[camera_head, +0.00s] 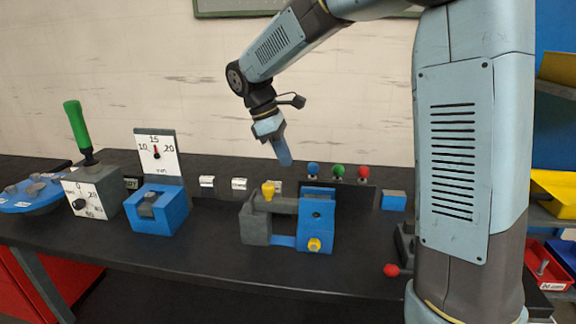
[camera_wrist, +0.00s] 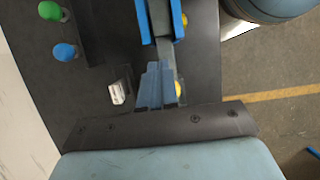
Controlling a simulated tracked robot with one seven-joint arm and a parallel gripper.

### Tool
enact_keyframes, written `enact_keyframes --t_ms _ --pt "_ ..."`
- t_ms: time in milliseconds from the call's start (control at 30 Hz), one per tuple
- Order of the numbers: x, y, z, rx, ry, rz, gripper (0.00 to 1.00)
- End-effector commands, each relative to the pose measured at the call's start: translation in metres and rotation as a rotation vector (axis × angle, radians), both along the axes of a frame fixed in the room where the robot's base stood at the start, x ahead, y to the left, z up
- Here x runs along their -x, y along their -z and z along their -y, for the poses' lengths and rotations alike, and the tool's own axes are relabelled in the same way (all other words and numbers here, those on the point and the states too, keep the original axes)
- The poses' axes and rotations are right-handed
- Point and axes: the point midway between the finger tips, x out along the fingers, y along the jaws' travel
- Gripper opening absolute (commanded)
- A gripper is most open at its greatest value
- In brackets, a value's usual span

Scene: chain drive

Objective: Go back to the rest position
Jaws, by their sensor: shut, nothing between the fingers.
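My gripper (camera_head: 284,154) hangs in the air above the workbench in the head view, its blue fingers shut and pointing down. It is above and behind a blue and grey vise-like device (camera_head: 317,222) with yellow knobs, and apart from it. In the wrist view the closed fingers (camera_wrist: 157,82) show over the bench, with nothing held. Part of the blue and grey device (camera_wrist: 146,22) lies beyond them. My arm reaches up and across from the right side of the head view.
The dark bench (camera_head: 180,253) carries a gauge with a dial (camera_head: 157,155), a blue block fixture (camera_head: 158,208), a box with a green-handled lever (camera_head: 78,133) and a blue round plate (camera_head: 32,195). Blue, green (camera_head: 338,171) and red buttons stand behind the device. Yellow bins (camera_head: 556,190) are at right.

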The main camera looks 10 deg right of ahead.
Motion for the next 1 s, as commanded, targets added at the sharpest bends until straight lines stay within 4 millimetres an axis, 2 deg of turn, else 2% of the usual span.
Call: enact_keyframes --t_ms 133,267,633,1000 --pt "0.006 -0.010 0.007 -0.008 0.037 0.026 0.00" --pt "0.022 -0.022 0.026 -0.034 0.126 0.091 0.00" --pt "0.089 -0.053 0.084 -0.156 0.467 0.323 0.00" --pt "0.159 -0.061 0.128 -0.320 0.817 0.537 0.00"
